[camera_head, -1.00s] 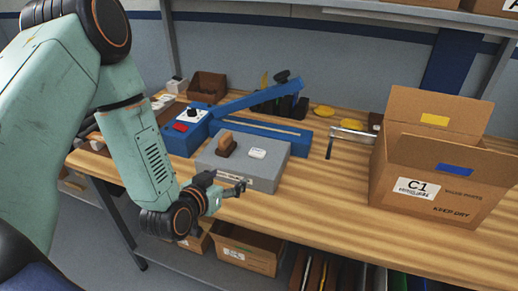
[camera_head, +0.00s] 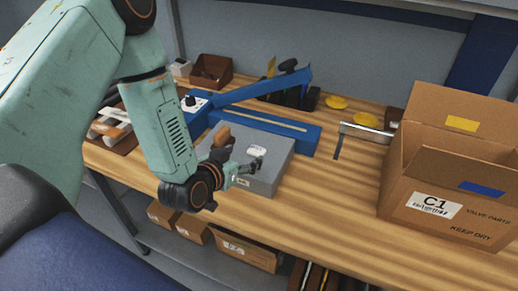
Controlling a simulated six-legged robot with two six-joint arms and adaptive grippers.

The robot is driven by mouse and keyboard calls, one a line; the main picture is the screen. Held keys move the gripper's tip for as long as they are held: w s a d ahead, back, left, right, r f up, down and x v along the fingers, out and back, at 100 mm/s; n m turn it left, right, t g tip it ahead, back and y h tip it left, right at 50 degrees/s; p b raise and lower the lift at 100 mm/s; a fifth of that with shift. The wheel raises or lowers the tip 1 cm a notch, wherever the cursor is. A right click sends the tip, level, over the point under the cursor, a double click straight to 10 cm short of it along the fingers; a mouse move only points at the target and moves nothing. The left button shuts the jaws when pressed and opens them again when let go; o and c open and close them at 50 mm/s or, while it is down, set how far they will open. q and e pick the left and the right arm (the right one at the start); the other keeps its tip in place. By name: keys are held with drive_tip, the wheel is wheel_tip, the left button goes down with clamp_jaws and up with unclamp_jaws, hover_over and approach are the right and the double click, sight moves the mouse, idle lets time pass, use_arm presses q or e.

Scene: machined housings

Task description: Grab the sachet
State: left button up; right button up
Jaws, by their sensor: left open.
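The sachet, a small white packet (camera_head: 257,149), lies flat on top of the grey block (camera_head: 276,155) near its middle. My left gripper (camera_head: 257,164) is open and empty. Its fingers reach over the front part of the block and appear just in front of the sachet in the picture; I cannot tell the exact height gap. My right gripper is not in view.
A brown-handled object (camera_head: 219,138) sits on the block left of the sachet. A blue sealer-like device (camera_head: 262,118) with a raised arm stands behind. An open cardboard box (camera_head: 440,180) marked C1 stands at right. Bare wooden bench (camera_head: 325,195) lies between block and box.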

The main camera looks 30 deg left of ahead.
sight(256, 150)
use_arm(q)
drive_tip(key=shift+w+d+f, duration=0.1)
drive_tip(key=shift+w+f, duration=0.15)
drive_tip(key=shift+w, duration=0.3)
drive_tip(key=x, duration=0.5)
drive_tip(key=shift+w+f, duration=0.1)
drive_tip(key=shift+f, duration=0.2)
drive_tip(key=shift+s+d+r, duration=0.1)
drive_tip(key=shift+s+r, duration=0.05)
drive_tip(key=shift+s, duration=0.05)
drive_tip(key=shift+w, duration=0.25)
drive_tip(key=c, duration=0.6)
drive_tip(key=shift+s, duration=0.15)
drive_tip(key=c, duration=0.4)
